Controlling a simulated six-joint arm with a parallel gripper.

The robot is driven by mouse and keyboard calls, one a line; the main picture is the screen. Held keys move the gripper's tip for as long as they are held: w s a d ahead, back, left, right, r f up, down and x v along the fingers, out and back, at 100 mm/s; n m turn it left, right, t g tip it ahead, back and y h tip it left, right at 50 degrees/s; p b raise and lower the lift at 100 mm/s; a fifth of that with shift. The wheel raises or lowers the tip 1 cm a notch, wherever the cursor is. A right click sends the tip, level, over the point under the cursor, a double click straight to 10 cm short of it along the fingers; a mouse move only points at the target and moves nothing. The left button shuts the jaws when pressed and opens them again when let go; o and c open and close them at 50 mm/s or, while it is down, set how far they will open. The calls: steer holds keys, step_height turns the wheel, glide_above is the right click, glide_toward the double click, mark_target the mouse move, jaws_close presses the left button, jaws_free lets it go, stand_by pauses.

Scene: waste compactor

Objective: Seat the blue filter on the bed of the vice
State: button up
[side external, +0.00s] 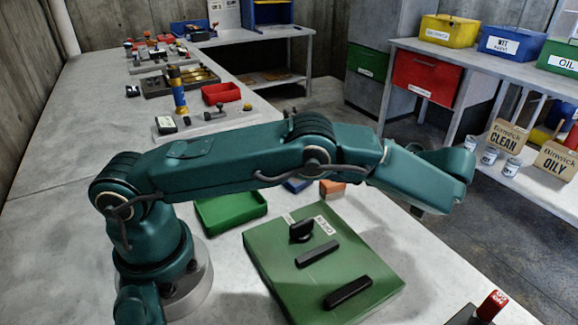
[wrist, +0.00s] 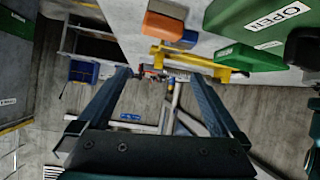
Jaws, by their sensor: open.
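My gripper (wrist: 161,75) is open, its two dark fingers spread with nothing held between them in the wrist view. In the side view my gripper (side external: 440,180) is at the right, past the bench's edge and above the floor, its fingers mostly hidden. A small blue item (side external: 297,184) lies on the bench beside an orange block, partly behind my arm. A blue piece (wrist: 188,40) also shows beside an orange block in the wrist view. I cannot tell whether either is the blue filter. I cannot make out the vice with certainty.
A green machine with an OPEN label (side external: 318,262) and black handles stands in front. A green tray (side external: 230,213), orange block (side external: 332,188) and red tray (side external: 221,93) are on the bench. A red-topped device (side external: 490,306) is front right. Shelves with bins (side external: 448,30) stand behind.

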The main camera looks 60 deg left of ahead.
steer(key=w+r+m+t+h, duration=0.1)
steer(key=w+r+m+t, duration=0.1)
steer(key=w+r+t, duration=0.55)
steer(key=w+r+m+t+h, duration=0.1)
steer(key=w+r+t, duration=0.35)
steer(key=r, duration=0.55)
steer(key=s+d+r+m+t+h, duration=0.3)
steer(key=d+r+m+t+h, duration=0.2)
steer(key=d+r+m+h, duration=0.35)
steer(key=s+d+f+m+g+h, duration=0.1)
steer(key=s+f+m+g+h, duration=0.15)
steer(key=s, duration=0.35)
steer(key=s+d+f+m+g+h, duration=0.1)
steer(key=s+m+h, duration=0.1)
steer(key=s+m, duration=0.25)
steer(key=s+a+f+m+g+y, duration=0.1)
steer(key=s+a+f+g, duration=0.2)
steer(key=s+f, duration=0.4)
steer(key=s+a+f+g+y, duration=0.2)
steer(key=s+f, duration=0.5)
steer(key=s, duration=0.5)
steer(key=shift+a+f+m+g, duration=0.35)
steer(key=shift+a+g, duration=0.1)
steer(key=shift+g, duration=0.6)
steer(key=shift+w, duration=0.1)
